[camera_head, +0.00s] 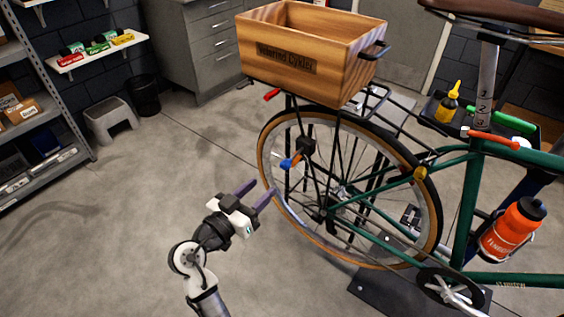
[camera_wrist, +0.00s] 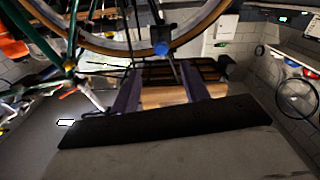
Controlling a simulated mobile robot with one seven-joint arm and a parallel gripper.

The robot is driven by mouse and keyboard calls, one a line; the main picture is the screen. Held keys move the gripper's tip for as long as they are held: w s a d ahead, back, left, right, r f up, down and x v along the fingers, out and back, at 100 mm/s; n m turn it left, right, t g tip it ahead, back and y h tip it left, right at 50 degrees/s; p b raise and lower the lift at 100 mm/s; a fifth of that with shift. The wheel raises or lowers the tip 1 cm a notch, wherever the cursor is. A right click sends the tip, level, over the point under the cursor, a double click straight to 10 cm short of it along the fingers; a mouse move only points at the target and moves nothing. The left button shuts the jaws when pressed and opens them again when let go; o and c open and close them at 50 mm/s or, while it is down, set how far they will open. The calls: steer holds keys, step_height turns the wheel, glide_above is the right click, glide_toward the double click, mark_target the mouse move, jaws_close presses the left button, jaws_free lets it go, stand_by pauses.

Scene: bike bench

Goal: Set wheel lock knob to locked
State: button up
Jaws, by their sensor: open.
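The fingers also show in the wrist view (camera_wrist: 159,72). They are apart from the knob. I cannot read any lock marking.
A wooden crate (camera_head: 290,50) sits on the rear rack above the wheel. The rear wheel (camera_head: 262,150) and green frame (camera_head: 466,200) stand to the right. An orange bottle (camera_head: 513,228) is on the frame. Shelves (camera_head: 50,110) stand left; the floor around my gripper is clear.

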mark_target(283, 167)
steer(key=p+x, duration=0.3)
steer(key=x, duration=0.8)
jaws_close()
